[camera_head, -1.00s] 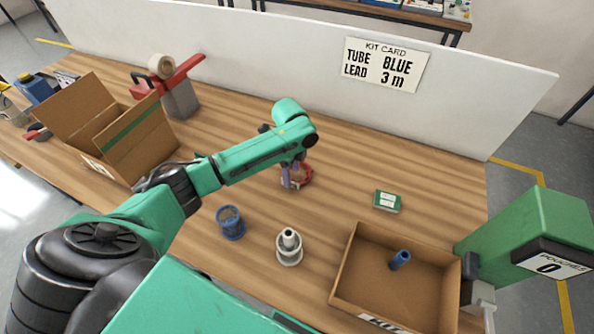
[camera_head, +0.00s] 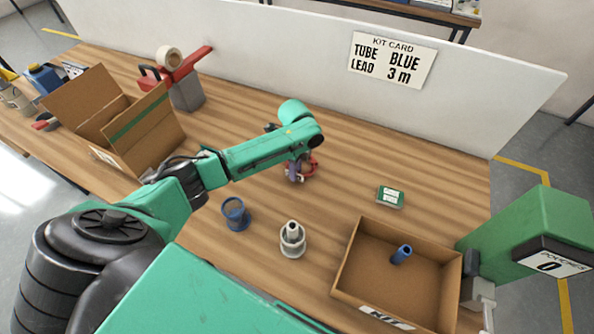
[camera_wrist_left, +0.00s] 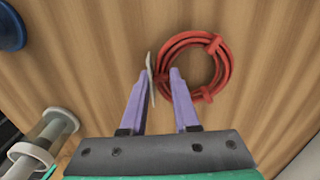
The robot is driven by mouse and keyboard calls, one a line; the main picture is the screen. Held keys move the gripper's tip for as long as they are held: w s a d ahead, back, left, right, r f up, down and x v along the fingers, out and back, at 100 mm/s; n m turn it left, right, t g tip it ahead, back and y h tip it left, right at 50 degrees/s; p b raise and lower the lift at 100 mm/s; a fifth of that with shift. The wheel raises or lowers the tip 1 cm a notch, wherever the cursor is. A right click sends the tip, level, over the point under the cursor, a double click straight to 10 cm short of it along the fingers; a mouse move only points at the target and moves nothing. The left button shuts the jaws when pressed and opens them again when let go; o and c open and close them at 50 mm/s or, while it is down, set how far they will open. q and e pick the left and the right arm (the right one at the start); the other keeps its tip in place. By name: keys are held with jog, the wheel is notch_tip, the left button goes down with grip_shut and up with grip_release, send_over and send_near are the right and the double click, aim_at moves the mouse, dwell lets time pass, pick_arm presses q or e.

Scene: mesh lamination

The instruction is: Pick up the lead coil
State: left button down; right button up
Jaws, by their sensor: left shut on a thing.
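The lead coil is a red ring of cable, seen in the wrist view (camera_wrist_left: 226,68) flat against the wood grain and in the head view (camera_head: 314,166) just right of my left fingers. My left gripper (camera_head: 297,175) points down over the middle of the table. In the wrist view its two purple fingers (camera_wrist_left: 161,72) are shut on the coil's left edge, where a thin pale tag stands by the left finger. The coil seems to be at table height; I cannot tell if it touches the top. My right gripper is not in view.
An open kit box (camera_head: 345,270) holding a blue tube (camera_head: 402,254) is at right, by a green pouch dispenser (camera_head: 525,235). A green-and-white pack (camera_head: 390,197) lies behind it. A cardboard box (camera_head: 150,130) is at left.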

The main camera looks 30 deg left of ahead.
pick_arm(q)
notch_tip(320, 180, up, 19)
jog(key=shift+d+b, duration=0.15)
jog(key=shift+b, duration=0.15)
